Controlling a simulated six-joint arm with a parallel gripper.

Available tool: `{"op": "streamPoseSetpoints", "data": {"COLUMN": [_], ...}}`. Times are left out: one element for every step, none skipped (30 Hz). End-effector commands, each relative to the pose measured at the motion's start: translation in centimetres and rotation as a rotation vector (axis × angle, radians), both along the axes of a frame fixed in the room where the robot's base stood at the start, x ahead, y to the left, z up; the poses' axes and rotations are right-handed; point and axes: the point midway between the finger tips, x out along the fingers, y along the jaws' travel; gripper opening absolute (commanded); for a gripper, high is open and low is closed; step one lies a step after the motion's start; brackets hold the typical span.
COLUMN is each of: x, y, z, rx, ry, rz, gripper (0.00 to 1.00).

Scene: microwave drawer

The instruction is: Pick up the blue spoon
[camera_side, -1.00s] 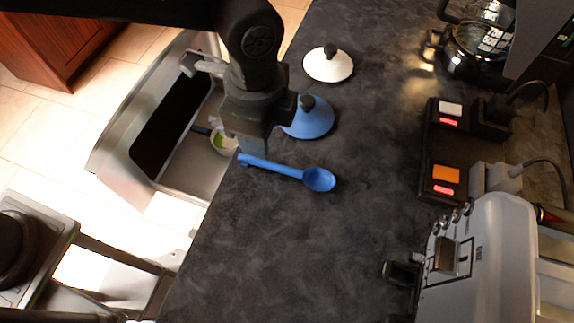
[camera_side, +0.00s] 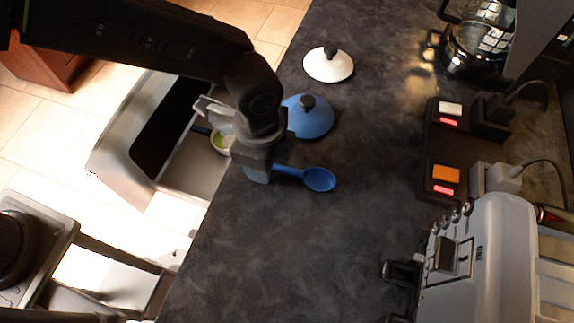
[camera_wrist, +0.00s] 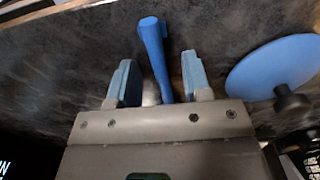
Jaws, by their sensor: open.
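The blue spoon (camera_side: 318,180) lies on the dark counter with its bowl to the right. My gripper (camera_side: 256,174) is over the left part of its handle and hides that part in the side view. In the wrist view the spoon handle (camera_wrist: 155,58) lies between the two open fingers of my gripper (camera_wrist: 158,85). A gap shows on each side of the handle. The spoon's bowl is hidden in the wrist view.
A blue lid (camera_side: 309,120) with a dark knob lies just behind the spoon, and a white lid (camera_side: 328,66) lies farther back. An open drawer (camera_side: 128,165) holding a bowl (camera_side: 221,141) is at the left. A toaster (camera_side: 478,262) stands at the right. The counter's front middle is clear.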

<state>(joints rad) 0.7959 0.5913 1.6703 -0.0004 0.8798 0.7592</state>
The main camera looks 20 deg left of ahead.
Motion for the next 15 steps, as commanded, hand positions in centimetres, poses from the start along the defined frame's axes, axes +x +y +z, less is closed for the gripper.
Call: {"op": "streamPoseSetpoints", "data": {"x": [0.0, 0.0, 0.0, 0.0, 0.0, 0.0, 0.0, 0.0, 0.0, 0.0, 0.0, 0.0, 0.0, 0.0, 0.0], "y": [0.0, 0.0, 0.0, 0.0, 0.0, 0.0, 0.0, 0.01, 0.01, 0.01, 0.01, 0.0, 0.01, 0.01, 0.01], "z": [0.02, 0.01, -0.01, -0.03, -0.06, -0.1, -0.15, -0.19, -0.25, -0.29, -0.34, -0.31, -0.3, -0.3, -0.3], "rx": [0.0, 0.0, 0.0, 0.0, 0.0, 0.0, 0.0, 0.0, 0.0, 0.0, 0.0, 0.0, 0.0, 0.0, 0.0], "ry": [0.0, 0.0, 0.0, 0.0, 0.0, 0.0, 0.0, 0.0, 0.0, 0.0, 0.0, 0.0, 0.0, 0.0, 0.0], "rz": [0.0, 0.0, 0.0, 0.0, 0.0, 0.0, 0.0, 0.0, 0.0, 0.0, 0.0, 0.0, 0.0, 0.0, 0.0], "gripper": [0.45, 0.45, 0.45, 0.45, 0.45, 0.45, 0.45, 0.45, 0.45, 0.45, 0.45, 0.41, 0.38, 0.35, 0.31]}}
